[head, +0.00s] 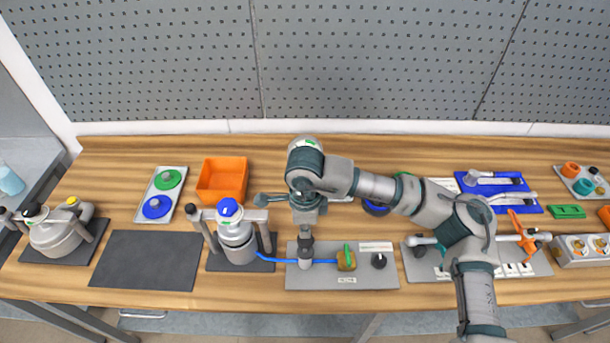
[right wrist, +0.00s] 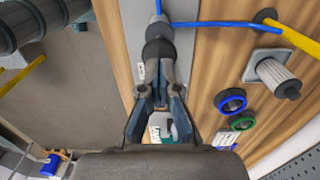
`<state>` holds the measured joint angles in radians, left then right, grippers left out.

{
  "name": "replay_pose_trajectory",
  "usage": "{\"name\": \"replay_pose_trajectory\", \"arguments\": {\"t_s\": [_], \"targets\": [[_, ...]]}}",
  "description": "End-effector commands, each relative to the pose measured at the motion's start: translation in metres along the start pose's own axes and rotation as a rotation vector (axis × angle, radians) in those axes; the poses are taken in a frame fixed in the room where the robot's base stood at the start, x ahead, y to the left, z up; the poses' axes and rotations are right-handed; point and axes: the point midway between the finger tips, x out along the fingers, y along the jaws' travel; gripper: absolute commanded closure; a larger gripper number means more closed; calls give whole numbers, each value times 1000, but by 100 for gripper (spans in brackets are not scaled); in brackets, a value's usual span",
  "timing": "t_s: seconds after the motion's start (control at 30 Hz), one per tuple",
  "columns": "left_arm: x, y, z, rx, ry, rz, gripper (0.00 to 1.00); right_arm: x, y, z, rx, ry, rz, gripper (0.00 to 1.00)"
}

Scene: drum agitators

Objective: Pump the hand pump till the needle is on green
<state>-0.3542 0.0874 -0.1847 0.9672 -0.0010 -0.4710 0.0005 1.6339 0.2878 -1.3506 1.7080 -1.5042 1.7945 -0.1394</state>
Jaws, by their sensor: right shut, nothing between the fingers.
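The hand pump (head: 305,258) stands upright on a grey plate (head: 330,300), with a dark handle on top. My right gripper (head: 306,222) is shut and points down just above it. In the right wrist view, the shut fingertips (right wrist: 157,72) are at the dark top of the pump (right wrist: 158,50), with nothing between them; whether they touch it I cannot tell. A blue hose (head: 325,261) runs to a brass fitting with a green lever (head: 347,260). A round black part (head: 379,261) is at its right. No needle can be read. My left gripper is not in view.
A drum with a blue cap (head: 237,240) stands left of the pump, joined by the hose. A dark mat (head: 145,262), an orange bin (head: 222,180) and a tray with discs (head: 150,212) lie farther left. My right arm covers part of the bench to the right.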

Motion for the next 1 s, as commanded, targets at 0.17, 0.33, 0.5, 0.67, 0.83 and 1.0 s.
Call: {"name": "replay_pose_trajectory", "arguments": {"t_s": [0.17,0.33,0.5,0.67,0.83,1.0], "targets": [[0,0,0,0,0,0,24,1,0,0,0,0,0,100],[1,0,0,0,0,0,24,1,0,0,0,0,0,100],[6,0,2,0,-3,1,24,8,0,0,0,0,0,100],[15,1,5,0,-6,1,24,19,0,0,0,-1,1,100],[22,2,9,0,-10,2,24,29,0,0,0,0,2,100],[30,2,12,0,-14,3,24,40,0,0,0,0,3,100]]}}
